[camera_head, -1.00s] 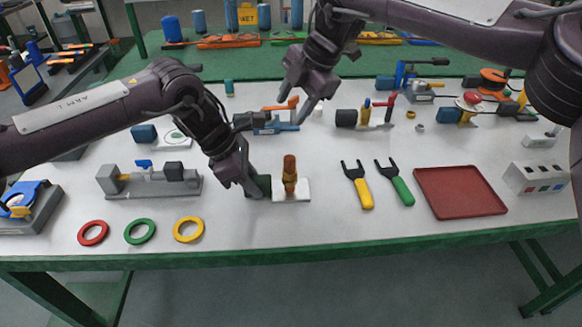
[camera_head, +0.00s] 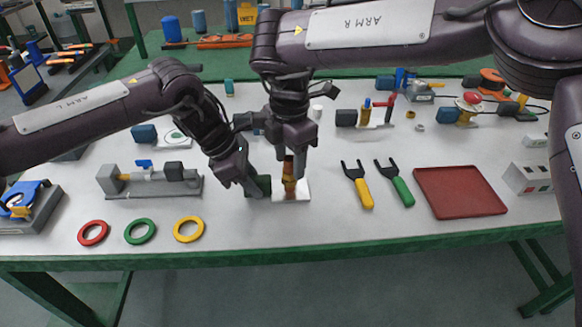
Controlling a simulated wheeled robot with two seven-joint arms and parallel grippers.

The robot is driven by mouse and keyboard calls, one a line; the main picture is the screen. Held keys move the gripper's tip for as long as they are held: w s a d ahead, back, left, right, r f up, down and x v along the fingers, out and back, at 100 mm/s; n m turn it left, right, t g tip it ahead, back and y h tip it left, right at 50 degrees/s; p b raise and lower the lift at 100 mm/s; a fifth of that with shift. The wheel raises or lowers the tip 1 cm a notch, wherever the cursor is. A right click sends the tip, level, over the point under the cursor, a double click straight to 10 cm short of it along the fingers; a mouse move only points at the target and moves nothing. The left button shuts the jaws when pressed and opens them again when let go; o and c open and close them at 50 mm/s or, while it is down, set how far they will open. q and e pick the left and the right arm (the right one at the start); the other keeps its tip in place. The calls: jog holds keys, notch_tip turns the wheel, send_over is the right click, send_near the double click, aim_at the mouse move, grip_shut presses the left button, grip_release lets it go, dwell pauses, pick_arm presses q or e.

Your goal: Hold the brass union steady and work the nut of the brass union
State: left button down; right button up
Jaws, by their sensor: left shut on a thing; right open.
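The brass union (camera_head: 289,187) stands upright on a small white base (camera_head: 304,194) near the table's front. Its upper part is partly hidden by my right gripper. My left gripper (camera_head: 256,188) reaches in from the left and is shut on the dark green block (camera_head: 264,184) at the left end of the white base. Its jaws are low, left of the brass body. My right gripper (camera_head: 289,174) points down from above, open, with one finger on each side of the union's upper part. I cannot tell whether its fingers touch the nut.
A grey vise-like fixture (camera_head: 150,182) stands left of my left gripper. Red (camera_head: 93,233), green and yellow rings lie along the front edge. Yellow (camera_head: 358,185) and green-handled (camera_head: 396,184) forked tools and a red tray (camera_head: 460,192) lie to the right.

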jog(key=shift+f, duration=1.2)
jog(key=c, duration=0.8)
jog(key=shift+c, duration=0.2)
